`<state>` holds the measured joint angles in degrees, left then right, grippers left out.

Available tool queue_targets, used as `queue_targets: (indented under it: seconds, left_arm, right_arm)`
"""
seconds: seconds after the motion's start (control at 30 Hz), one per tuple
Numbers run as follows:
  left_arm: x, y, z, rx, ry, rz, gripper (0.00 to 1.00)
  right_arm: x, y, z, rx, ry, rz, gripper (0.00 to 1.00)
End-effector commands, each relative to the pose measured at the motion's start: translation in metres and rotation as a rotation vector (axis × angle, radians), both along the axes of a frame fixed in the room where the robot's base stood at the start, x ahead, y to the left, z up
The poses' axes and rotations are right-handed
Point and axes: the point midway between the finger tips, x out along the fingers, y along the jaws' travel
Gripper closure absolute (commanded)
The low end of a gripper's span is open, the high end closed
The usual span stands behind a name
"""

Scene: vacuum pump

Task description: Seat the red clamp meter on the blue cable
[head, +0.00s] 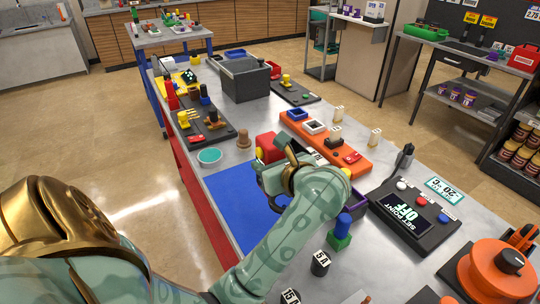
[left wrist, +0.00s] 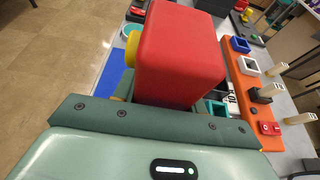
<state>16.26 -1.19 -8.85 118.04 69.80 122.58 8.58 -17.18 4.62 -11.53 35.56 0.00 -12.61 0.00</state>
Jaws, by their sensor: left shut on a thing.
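The red clamp meter (head: 267,146) is a red block with a yellow part on its left side. My left gripper (head: 284,160) is shut on it and holds it over the bench, near the far end of the blue mat. In the left wrist view the red clamp meter (left wrist: 180,55) fills the upper middle, with the yellow part (left wrist: 131,50) at its left. The gripper hides its near side. I cannot make out a blue cable in either view. My right gripper is not in view.
A blue mat (head: 240,205) lies below, with a teal bowl (head: 209,156) beyond it. An orange fixture strip (head: 345,160) runs on the right. A blue-and-green piece (head: 342,228) and a black control panel (head: 412,215) stand nearer. A grey bin (head: 245,80) stands farther back.

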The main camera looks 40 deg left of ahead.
Motion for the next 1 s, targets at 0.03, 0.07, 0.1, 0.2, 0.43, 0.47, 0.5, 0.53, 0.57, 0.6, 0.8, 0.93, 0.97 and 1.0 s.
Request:
queue_targets:
  seconds: [0.03, 0.07, 0.1, 0.2, 0.43, 0.47, 0.5, 0.53, 0.57, 0.6, 0.8, 0.93, 0.97, 1.0]
  left_arm:
    - [0.0, 0.0, 0.001, 0.001, -0.001, 0.0, 0.88]
    - [0.0, 0.0, 0.001, 0.001, -0.001, 0.0, 0.88]
    - [0.0, 0.0, 0.001, 0.001, -0.001, 0.0, 0.88]
    - [0.0, 0.0, 0.001, 0.001, -0.001, 0.0, 0.88]
    - [0.0, 0.0, -0.004, 0.001, 0.0, 0.0, 0.88]
    - [0.0, 0.0, -0.005, 0.001, 0.0, 0.0, 0.88]
    - [0.0, 0.0, -0.006, 0.0, 0.0, 0.0, 0.88]
    - [0.0, 0.0, -0.007, 0.001, 0.0, 0.0, 0.88]
    - [0.0, 0.0, -0.008, 0.0, 0.0, 0.0, 0.88]
    - [0.0, 0.0, -0.009, 0.0, 0.0, 0.0, 0.88]
    - [0.0, 0.0, -0.015, 0.0, -0.001, 0.0, 0.88]
    - [0.0, 0.0, -0.019, 0.0, -0.001, 0.0, 0.88]
    - [0.0, 0.0, -0.02, 0.0, -0.001, 0.0, 0.88]
    - [0.0, 0.0, -0.021, 0.0, -0.001, 0.0, 0.88]
  right_arm:
    - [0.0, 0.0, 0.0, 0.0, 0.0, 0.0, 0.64]
    - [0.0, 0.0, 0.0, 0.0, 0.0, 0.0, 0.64]
    - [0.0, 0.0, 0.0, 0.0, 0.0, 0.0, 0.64]
    - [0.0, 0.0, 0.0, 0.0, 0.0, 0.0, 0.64]
    - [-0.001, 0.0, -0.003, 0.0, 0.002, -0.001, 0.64]
    - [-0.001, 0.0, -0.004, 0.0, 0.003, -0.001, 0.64]
    - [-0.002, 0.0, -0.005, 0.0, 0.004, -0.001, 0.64]
    - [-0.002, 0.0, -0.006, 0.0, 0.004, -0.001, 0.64]
    - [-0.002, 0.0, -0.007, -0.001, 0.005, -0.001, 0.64]
    - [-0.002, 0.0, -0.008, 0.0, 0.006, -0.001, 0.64]
    - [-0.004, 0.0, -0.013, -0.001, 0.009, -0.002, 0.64]
    - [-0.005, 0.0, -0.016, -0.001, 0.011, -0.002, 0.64]
    - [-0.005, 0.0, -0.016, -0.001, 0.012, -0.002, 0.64]
    - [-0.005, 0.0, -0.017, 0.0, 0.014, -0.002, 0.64]
